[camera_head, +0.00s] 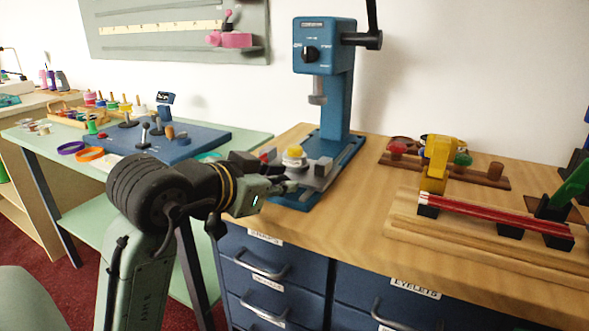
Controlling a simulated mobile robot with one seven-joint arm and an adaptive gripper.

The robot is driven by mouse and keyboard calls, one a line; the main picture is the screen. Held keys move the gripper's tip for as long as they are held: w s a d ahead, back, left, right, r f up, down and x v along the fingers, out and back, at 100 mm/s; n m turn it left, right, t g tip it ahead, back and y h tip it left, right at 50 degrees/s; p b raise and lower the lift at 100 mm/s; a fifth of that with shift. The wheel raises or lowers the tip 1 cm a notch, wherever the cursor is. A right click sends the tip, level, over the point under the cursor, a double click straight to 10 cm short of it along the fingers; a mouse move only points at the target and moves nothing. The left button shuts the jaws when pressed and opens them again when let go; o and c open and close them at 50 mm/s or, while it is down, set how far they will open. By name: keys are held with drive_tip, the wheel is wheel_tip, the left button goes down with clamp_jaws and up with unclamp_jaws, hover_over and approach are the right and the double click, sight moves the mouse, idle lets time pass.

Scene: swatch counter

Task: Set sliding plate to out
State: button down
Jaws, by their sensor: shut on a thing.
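A blue press (335,95) stands on the wooden counter, with a black lever at its upper right and a black knob on its head. A grey sliding plate (321,172) sits low on the press's blue base, beneath the head and toward the front. A round yellow-and-white piece (294,157) shows at the plate's left side. My gripper (290,186) reaches in from the left at the front left of the plate. Its fingers are shut at the plate's near edge; the exact contact is small and partly hidden by my gripper.
Blue drawers (270,285) are below the counter edge. A green table (50,150) with a blue board (155,150) is at left. Counter between press and rack is clear.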

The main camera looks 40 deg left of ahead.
drive_tip(key=shift+s+d, duration=0.2)
drive_tip(key=shift+s, duration=0.65)
drive_tip(key=shift+f, duration=0.1)
drive_tip(key=c, duration=1.4)
unclamp_jaws()
drive_tip(key=shift+s, duration=0.1)
drive_tip(key=v, duration=1.2)
